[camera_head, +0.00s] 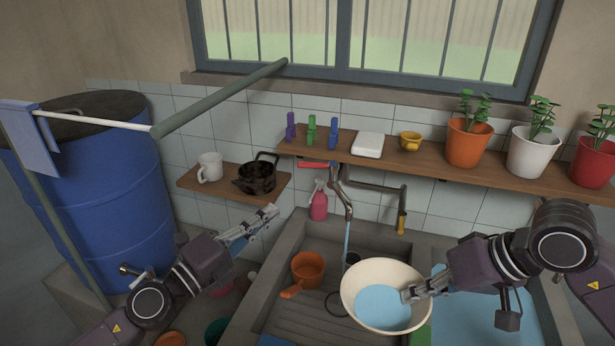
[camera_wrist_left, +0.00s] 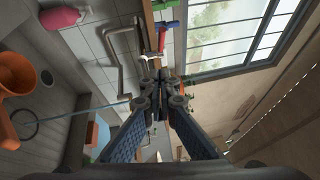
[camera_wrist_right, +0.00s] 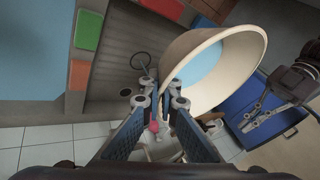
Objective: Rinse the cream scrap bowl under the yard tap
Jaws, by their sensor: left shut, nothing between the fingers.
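The cream scrap bowl (camera_head: 354,284) is tilted over the stone sink, with blue water inside; it also fills the upper middle of the right wrist view (camera_wrist_right: 240,62). My right gripper (camera_head: 408,296) is shut on the bowl's rim at its right side. The yard tap (camera_head: 341,187) has a red lever (camera_head: 314,164) and a thin blue stream runs down from its spout. The stream's lower end drops behind the bowl's far left rim; I cannot tell whether it enters the bowl. My left gripper (camera_head: 272,213) is shut and empty, left of the tap, in front of the small shelf.
An orange dipper (camera_head: 307,268) lies in the sink left of the bowl. A white mug (camera_head: 210,167) and a dark pot (camera_head: 256,177) sit on the small shelf. A water-filled basin (camera_head: 480,318) lies right. A blue barrel (camera_head: 100,200) stands left.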

